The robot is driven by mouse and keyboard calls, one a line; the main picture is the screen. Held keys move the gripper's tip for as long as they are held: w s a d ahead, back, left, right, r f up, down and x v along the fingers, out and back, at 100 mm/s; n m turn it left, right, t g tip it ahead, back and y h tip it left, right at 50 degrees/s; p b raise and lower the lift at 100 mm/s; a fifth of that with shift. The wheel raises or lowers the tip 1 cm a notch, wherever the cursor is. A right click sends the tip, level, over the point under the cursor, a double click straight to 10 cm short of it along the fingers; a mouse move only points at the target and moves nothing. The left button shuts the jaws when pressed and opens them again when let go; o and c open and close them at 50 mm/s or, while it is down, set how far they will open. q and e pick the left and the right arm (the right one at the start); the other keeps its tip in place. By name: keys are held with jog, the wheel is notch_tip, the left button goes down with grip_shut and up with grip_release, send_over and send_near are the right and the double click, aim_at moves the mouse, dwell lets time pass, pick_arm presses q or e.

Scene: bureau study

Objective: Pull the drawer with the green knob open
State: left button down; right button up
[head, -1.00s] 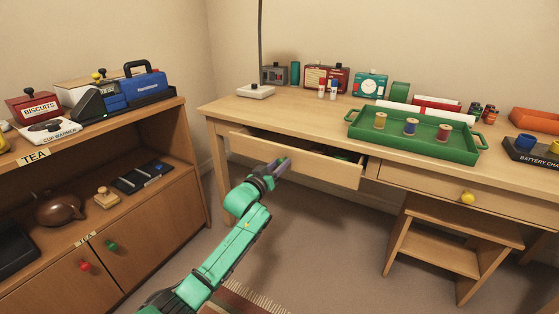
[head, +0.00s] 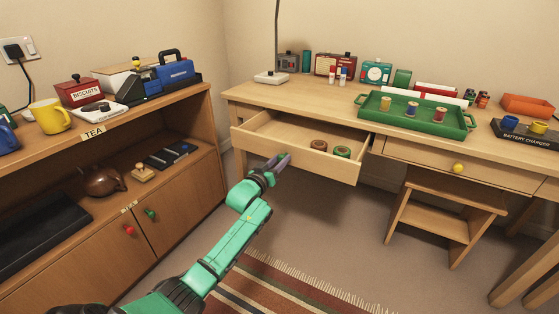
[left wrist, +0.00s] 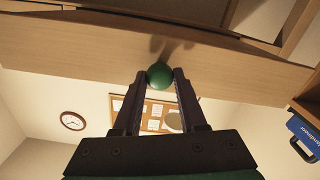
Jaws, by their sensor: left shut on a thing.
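The left desk drawer (head: 325,165) stands well open, and its inside shows in the head view. Its green knob (left wrist: 160,76) shows in the left wrist view, between my fingertips. In the head view the knob is hidden behind my gripper. My left gripper (head: 281,160) is shut on the knob, in front of the drawer's front panel. It also shows in the left wrist view (left wrist: 158,82), under the pale wooden panel. My right gripper is in neither view.
A brown roll (head: 318,145) and a green roll (head: 342,151) lie in the drawer. A second drawer with a yellow knob (head: 458,168) is closed at the right. A wooden stool (head: 450,190) stands under the desk. A low cabinet (head: 180,195) stands at the left.

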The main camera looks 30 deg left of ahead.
pick_arm(q)
jog(key=shift+c, duration=2.3)
grip_release()
jog(key=shift+s, duration=0.1)
jog(key=s+p, duration=0.3)
jog(key=s, duration=1.1)
jog(key=shift+s+p, duration=0.15)
jog(key=shift+p, duration=0.15)
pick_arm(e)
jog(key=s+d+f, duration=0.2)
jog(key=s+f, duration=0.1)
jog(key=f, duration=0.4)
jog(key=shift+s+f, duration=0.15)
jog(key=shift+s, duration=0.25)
